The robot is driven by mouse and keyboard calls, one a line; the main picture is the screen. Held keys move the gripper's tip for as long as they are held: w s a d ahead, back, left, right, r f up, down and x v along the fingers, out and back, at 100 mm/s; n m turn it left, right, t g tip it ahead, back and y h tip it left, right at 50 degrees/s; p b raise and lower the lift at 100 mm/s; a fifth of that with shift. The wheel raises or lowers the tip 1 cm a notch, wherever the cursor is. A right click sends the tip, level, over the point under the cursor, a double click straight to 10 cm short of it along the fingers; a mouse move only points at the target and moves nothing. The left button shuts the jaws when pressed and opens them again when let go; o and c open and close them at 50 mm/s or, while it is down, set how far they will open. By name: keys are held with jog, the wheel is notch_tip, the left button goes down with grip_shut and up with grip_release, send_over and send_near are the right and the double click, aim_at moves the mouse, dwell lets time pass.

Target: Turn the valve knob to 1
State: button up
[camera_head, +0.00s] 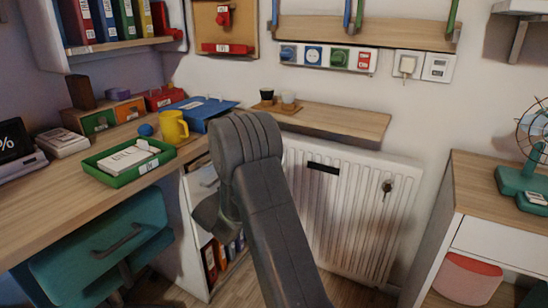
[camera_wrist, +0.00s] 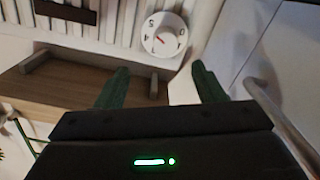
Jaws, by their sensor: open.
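The knob appears between and beyond the fingertips, with nothing held. In the head view my arm covers the left end of the radiator (camera_head: 345,215), and I cannot see the knob there.
A wooden shelf (camera_head: 335,122) runs above the radiator, with two cups on it. It also shows in the wrist view (camera_wrist: 75,90), left of the fingers. The desk (camera_head: 60,195) with a green tray (camera_head: 104,173) stands left, a cabinet (camera_head: 490,185) right. A dark fitting (camera_head: 388,187) is on the radiator.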

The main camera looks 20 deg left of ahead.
jog(key=w+b, duration=0.2)
jog(key=w, duration=1.1)
jog(key=shift+w+b, duration=0.3)
jog(key=shift+b, duration=0.1)
jog(key=c, duration=1)
